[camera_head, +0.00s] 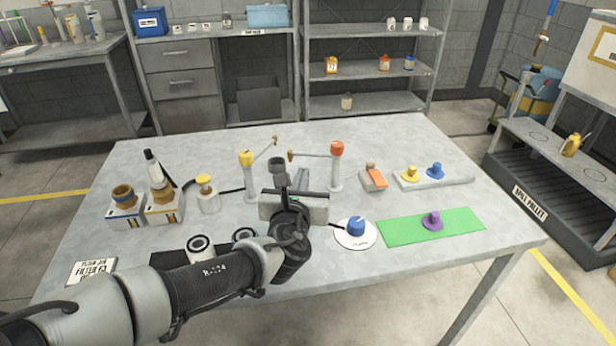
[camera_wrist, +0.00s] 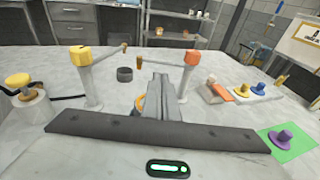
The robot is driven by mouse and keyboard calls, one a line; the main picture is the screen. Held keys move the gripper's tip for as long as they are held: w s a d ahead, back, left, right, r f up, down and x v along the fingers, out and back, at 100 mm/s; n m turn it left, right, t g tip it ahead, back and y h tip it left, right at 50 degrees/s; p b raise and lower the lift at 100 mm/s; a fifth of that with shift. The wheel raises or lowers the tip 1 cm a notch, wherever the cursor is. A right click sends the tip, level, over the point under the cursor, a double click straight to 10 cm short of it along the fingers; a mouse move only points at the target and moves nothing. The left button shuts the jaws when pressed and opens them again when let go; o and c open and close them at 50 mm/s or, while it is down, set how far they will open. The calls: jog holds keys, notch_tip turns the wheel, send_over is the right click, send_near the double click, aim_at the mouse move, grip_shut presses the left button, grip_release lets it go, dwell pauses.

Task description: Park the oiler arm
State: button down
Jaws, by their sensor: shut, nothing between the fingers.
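Two grey posts with swing arms stand mid-table. The yellow-capped post (camera_head: 247,158) has its arm (camera_head: 264,148) pointing away to the right, with a brown tip. The orange-capped post (camera_head: 337,152) has its arm (camera_head: 312,155) pointing left, with a brown tip close to the other arm's tip. I cannot tell which one is the oiler arm. Both posts also show in the wrist view, yellow-capped (camera_wrist: 80,55) and orange-capped (camera_wrist: 193,58). My gripper (camera_wrist: 158,77) is shut and empty, between the posts on their near side, touching neither arm.
A dark grey cup (camera_wrist: 125,74) stands just left of my fingers. A blue knob (camera_head: 356,226) sits on a white disc; a purple knob (camera_head: 433,220) sits on a green mat (camera_head: 462,221). Brown-topped containers (camera_head: 124,196) and a yellow-capped canister (camera_head: 207,194) stand left. The table's back is clear.

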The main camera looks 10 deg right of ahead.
aim_at(309, 155)
jog(key=b+x, duration=0.3)
jog(key=x, duration=0.6)
jog(key=shift+w+d, duration=0.15)
jog(key=shift+d, duration=0.05)
jog(key=shift+w+a+h+p, duration=0.1)
jog(key=shift+h+p, duration=0.2)
